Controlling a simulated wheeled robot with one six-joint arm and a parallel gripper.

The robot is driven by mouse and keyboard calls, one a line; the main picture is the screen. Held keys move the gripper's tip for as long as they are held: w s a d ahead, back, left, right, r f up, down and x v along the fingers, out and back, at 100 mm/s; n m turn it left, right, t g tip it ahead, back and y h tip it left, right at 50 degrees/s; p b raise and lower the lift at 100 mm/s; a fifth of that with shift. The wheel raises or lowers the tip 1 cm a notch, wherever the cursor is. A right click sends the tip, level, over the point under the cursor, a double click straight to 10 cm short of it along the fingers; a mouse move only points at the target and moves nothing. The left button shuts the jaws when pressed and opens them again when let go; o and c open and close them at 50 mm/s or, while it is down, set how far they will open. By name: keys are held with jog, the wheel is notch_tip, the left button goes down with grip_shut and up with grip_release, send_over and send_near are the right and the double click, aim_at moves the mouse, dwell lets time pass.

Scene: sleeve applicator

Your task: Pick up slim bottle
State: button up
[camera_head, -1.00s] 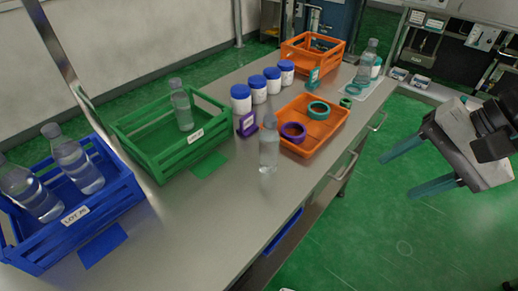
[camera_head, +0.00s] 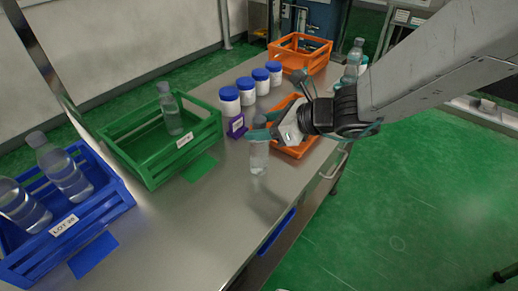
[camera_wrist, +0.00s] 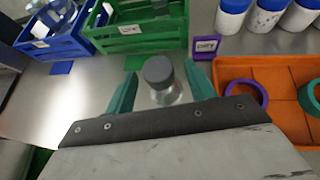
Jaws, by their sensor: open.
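The slim bottle (camera_head: 259,158) is clear with a grey cap and stands upright on the steel bench, between the green crate and the orange tray. In the wrist view the bottle (camera_wrist: 162,82) shows from above, its cap between my two teal fingers. My gripper (camera_head: 262,127) is open and reaches in from the right at the height of the bottle's top. In the wrist view my gripper (camera_wrist: 160,88) has a finger on each side of the bottle, with gaps showing. The bottle's lower part is hidden in the wrist view.
A green crate (camera_head: 157,160) holding one bottle and a blue crate (camera_head: 97,203) with bottles stand at left. An orange tray (camera_wrist: 285,118) with rings lies close on the right. A purple sign (camera_head: 237,126) and several blue-lidded jars (camera_head: 247,91) stand behind.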

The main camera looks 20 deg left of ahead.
aim_at(253, 127)
jog(key=x, duration=0.3)
jog(key=shift+w+f, duration=0.1)
grip_shut()
